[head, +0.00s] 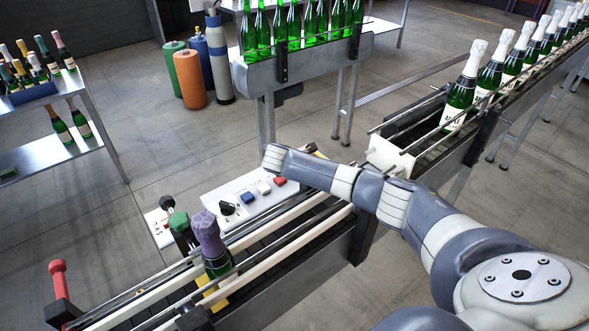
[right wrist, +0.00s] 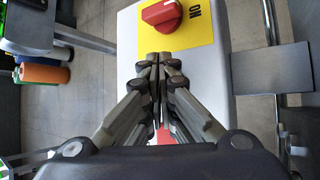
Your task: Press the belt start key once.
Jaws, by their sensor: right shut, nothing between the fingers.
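A white control box (head: 235,190) stands beside the belt in the head view. It carries a black knob (head: 230,209), a blue key (head: 247,197), a pale key (head: 264,188) and a red key (head: 280,181). I cannot read which one is the belt start key. My right arm reaches over the far end of the box; its fingers are hidden there. In the right wrist view my right gripper (right wrist: 160,60) is shut and empty over the box. A red patch (right wrist: 163,135) shows between and below the fingers. My left gripper is not in view.
A red rotary switch (right wrist: 161,14) on a yellow plate (right wrist: 200,45) lies just beyond the fingertips. A bottle with a purple foil (head: 207,235) stands on the belt. A green knob (head: 179,221) and a red lever (head: 58,280) stand nearby. Foiled bottles (head: 462,92) line the right conveyor.

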